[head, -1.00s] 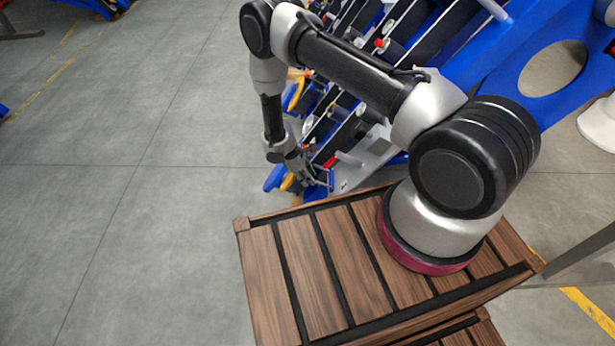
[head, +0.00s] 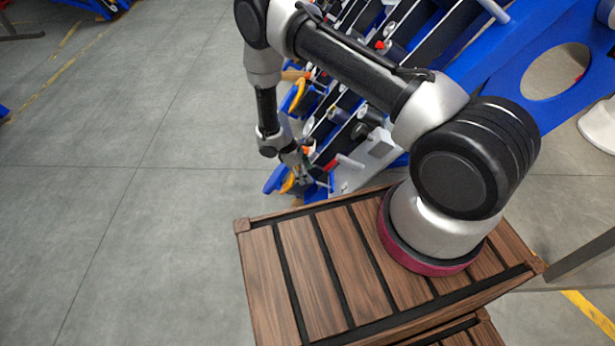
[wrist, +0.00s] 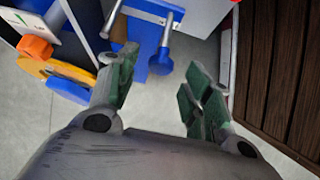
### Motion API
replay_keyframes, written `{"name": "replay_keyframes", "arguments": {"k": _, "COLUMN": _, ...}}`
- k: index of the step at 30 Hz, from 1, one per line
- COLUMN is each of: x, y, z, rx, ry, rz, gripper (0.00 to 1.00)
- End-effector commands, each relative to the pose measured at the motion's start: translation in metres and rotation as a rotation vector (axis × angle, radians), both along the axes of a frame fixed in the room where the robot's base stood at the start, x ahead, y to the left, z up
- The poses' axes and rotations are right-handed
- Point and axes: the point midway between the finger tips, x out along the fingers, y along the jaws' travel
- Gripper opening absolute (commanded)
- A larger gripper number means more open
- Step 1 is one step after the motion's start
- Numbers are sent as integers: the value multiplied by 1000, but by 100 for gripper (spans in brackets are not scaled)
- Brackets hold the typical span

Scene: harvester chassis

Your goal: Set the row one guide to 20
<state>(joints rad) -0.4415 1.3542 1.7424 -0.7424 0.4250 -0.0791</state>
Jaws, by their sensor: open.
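My gripper (head: 303,172) is at the near lower end of the blue harvester chassis (head: 478,62). In the wrist view my gripper (wrist: 158,88) is open and empty, with its green-padded fingers spread. A blue block (wrist: 150,45) with grey rods (wrist: 164,48) lies beyond and between the fingers; I see no contact. To the left are an orange knob (wrist: 35,47), a yellow curved part (wrist: 62,72) and a white plate (wrist: 22,22) with a green mark, cut off by the frame edge. I cannot tell which part is the row one guide or read 20.
My arm stands over a slatted brown wooden surface (head: 352,258), whose edge shows at the right in the wrist view (wrist: 282,80). Several black and blue row parts of the chassis crowd behind the gripper.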

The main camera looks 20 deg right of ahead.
Motion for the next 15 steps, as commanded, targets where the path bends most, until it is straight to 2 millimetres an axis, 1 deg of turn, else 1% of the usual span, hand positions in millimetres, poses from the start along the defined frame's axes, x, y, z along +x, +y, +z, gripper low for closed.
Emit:
{"name": "replay_keyframes", "arguments": {"k": 1, "x": 3, "y": 6, "z": 12, "rx": 2, "ry": -4, "rz": 2, "gripper": 50}}
{"name": "replay_keyframes", "arguments": {"k": 3, "x": 5, "y": 12, "z": 27, "rx": 2, "ry": -4, "rz": 1, "gripper": 50}}
{"name": "replay_keyframes", "arguments": {"k": 6, "x": 7, "y": 20, "z": 48, "rx": 2, "ry": -4, "rz": 2, "gripper": 50}}
{"name": "replay_keyframes", "arguments": {"k": 9, "x": 9, "y": 26, "z": 64, "rx": 1, "ry": -2, "rz": 2, "gripper": 50}}
{"name": "replay_keyframes", "arguments": {"k": 12, "x": 10, "y": 30, "z": 75, "rx": 1, "ry": -1, "rz": 0, "gripper": 50}}
{"name": "replay_keyframes", "arguments": {"k": 15, "x": 10, "y": 32, "z": 80, "rx": 1, "ry": 0, "rz": 0, "gripper": 50}}
